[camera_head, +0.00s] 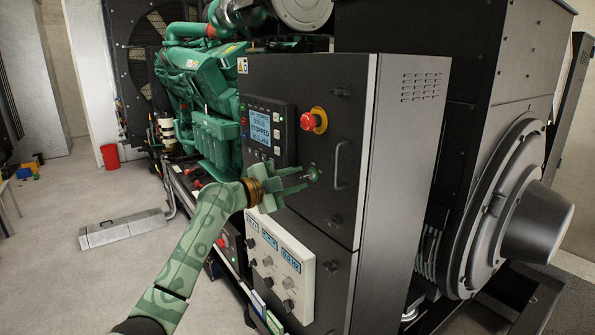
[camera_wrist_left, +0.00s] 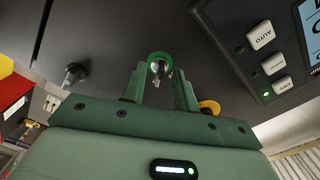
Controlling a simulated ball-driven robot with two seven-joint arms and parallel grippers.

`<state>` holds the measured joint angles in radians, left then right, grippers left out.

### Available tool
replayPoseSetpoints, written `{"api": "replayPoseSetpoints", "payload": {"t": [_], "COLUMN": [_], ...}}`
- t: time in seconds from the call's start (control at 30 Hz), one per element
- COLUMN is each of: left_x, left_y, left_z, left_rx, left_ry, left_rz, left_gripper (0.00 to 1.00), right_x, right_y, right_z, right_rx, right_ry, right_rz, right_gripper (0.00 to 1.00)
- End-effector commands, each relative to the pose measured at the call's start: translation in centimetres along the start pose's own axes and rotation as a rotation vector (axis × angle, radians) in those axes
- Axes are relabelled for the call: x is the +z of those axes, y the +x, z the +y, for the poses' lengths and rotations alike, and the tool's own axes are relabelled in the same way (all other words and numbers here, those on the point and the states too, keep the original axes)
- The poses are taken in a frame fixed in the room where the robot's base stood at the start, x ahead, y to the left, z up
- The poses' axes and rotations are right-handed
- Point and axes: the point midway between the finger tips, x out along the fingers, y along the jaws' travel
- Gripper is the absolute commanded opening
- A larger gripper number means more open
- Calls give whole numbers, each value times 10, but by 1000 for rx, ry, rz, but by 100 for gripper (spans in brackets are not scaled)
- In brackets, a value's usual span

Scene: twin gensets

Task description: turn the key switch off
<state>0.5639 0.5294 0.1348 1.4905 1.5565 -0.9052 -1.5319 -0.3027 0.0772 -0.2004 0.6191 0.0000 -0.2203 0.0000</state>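The key switch (camera_head: 314,173) is a green round collar with a metal key on the dark front of the control cabinet (camera_head: 308,100), below the red emergency stop button. It also shows near the top middle of the left wrist view (camera_wrist_left: 160,62), with the key's bow hanging from it. My left gripper (camera_head: 301,178) is at the key switch, its two fingers pointing at the panel. In the left wrist view the fingers (camera_wrist_left: 159,75) stand apart, one on each side of the key, with visible gaps. My right gripper is out of view.
A red emergency stop button (camera_head: 314,120) sticks out above the key switch. A door handle (camera_head: 340,165) stands to its right. A controller screen (camera_head: 262,128) reads STOPPED. A white knob panel (camera_head: 280,265) sits below. Open floor (camera_head: 110,275) lies to the left.

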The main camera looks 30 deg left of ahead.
Motion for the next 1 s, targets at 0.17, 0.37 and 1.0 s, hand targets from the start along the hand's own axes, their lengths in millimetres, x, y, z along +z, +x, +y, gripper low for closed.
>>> {"api": "replayPoseSetpoints", "payload": {"t": [0.17, 0.37, 1.0], "left_x": [0, 0, 1], "left_y": [10, 11, 11], "left_z": [0, 1, 3], "left_rx": [1, 1, 3], "left_ry": [0, 1, -64], "left_rz": [0, 0, 0], "left_gripper": [29, 29, 0], "right_x": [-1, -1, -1], "right_y": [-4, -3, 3], "right_z": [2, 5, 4], "right_rx": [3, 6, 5], "right_ry": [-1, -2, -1], "right_rz": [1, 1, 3], "right_gripper": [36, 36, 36]}}
